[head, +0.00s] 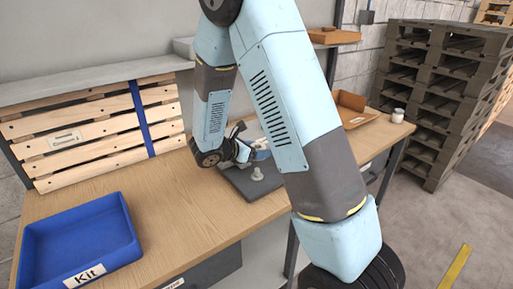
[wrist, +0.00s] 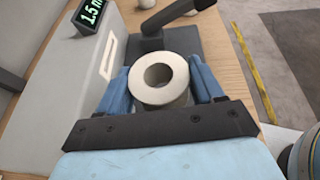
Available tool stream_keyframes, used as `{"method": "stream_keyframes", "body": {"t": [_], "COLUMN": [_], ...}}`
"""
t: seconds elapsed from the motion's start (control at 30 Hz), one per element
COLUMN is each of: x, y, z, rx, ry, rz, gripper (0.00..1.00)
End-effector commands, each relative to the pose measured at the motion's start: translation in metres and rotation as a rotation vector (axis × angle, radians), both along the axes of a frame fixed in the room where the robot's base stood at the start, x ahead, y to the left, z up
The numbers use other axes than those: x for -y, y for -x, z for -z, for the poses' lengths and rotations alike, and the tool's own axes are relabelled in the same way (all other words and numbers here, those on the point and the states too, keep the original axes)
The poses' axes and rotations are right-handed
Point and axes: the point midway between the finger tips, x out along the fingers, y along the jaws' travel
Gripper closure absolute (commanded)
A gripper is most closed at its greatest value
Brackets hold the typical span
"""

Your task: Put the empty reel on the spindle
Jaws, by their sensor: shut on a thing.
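My gripper (wrist: 160,92) is shut on a pale, ring-topped reel (wrist: 141,75), with one blue finger on each side. The reel's hole faces the wrist camera and looks empty; its lower part is mostly hidden. In the head view my gripper (head: 260,154) is low over the dark grey plate (head: 240,183) on the bench, and my arm hides much of it. I cannot tell whether the held reel touches anything below.
A blue Kit bin (head: 117,219) sits at the bench's left. A cardboard tray (head: 356,120) and a white jar (head: 397,116) are at the right end. A pale unit with a green display (wrist: 89,14) and a dark bar (wrist: 178,14) stand near the reel. The bench's middle left is clear.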

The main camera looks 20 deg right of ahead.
Motion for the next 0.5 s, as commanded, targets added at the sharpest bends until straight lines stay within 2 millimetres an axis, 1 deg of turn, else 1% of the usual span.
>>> {"method": "stream_keyframes", "body": {"t": [0.5], "x": [0.002], "y": [0.000], "z": [0.030], "rx": [-0.001], "ry": [0.000], "rz": [0.002], "gripper": [0.66]}}
